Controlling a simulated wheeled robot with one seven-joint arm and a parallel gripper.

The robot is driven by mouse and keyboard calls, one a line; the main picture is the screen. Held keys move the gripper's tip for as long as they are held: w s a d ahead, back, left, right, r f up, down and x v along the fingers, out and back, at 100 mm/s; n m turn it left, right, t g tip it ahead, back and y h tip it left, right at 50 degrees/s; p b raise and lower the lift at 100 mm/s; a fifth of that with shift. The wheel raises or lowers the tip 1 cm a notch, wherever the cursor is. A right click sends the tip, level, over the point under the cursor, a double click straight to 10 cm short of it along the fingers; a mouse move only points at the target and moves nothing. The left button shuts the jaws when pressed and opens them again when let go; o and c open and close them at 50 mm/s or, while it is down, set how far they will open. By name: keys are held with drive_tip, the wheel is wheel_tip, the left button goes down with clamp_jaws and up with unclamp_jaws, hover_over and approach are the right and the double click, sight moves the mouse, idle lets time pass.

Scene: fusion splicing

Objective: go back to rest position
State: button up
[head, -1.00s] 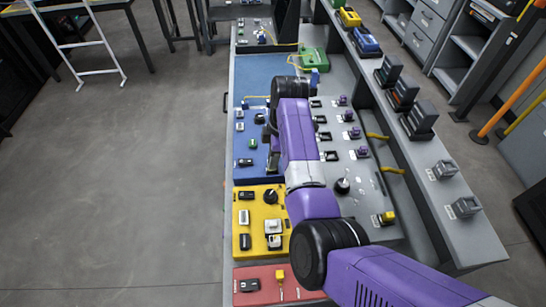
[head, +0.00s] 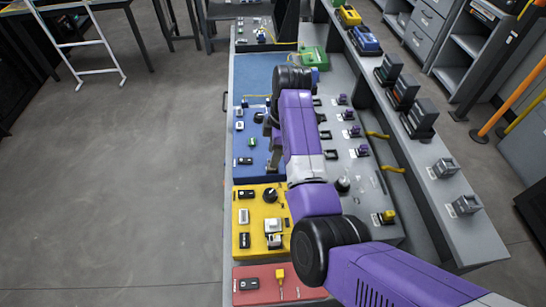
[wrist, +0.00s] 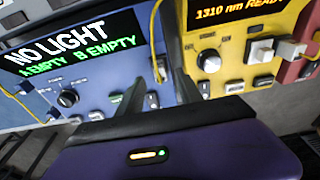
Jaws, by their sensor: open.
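My purple arm reaches from the lower right over the long bench, with its black wrist joint (head: 293,78) above the blue panel's far part. My gripper (head: 270,150) points down beside the blue panel (head: 243,172) and is mostly hidden by the arm. In the wrist view, the two dark fingers of my gripper (wrist: 160,88) stand apart with nothing held between them. Behind them the blue unit (wrist: 85,78) shows "NO LIGHT" and "A EMPTY B EMPTY". The yellow unit (wrist: 225,45) shows "1310 nm READY".
A yellow panel (head: 257,192) and a red panel (head: 255,299) lie nearer on the bench. The grey panel (head: 375,205) with purple-topped parts is right of the arm. A raised shelf (head: 425,165) holds dark and grey devices. The floor (head: 120,180) at left is clear.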

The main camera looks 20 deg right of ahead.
drive_tip(key=shift+s+d+r, duration=0.1)
drive_tip(key=shift+d+r, duration=0.1)
drive_tip(key=shift+r, duration=1.15)
drive_tip(key=shift+s+d+r, duration=0.1)
drive_tip(key=shift+d+r, duration=0.05)
drive_tip(key=shift+r, duration=1.15)
drive_tip(key=w+d+r+m+t+h, duration=0.4)
drive_tip(key=w+d+m+t, duration=0.35)
drive_tip(key=w+t, duration=0.2)
drive_tip(key=s+a+m+t+y+b, duration=0.1)
drive_tip(key=s+a+m+t, duration=0.1)
drive_tip(key=s, duration=2.4)
drive_tip(key=s+a+m+t+y+b, duration=0.1)
drive_tip(key=s+a+m, duration=0.4)
drive_tip(key=s, duration=2.1)
drive_tip(key=shift+s+a+f+t, duration=0.15)
drive_tip(key=shift+s+a+t, duration=0.15)
drive_tip(key=shift+a+t, duration=0.6)
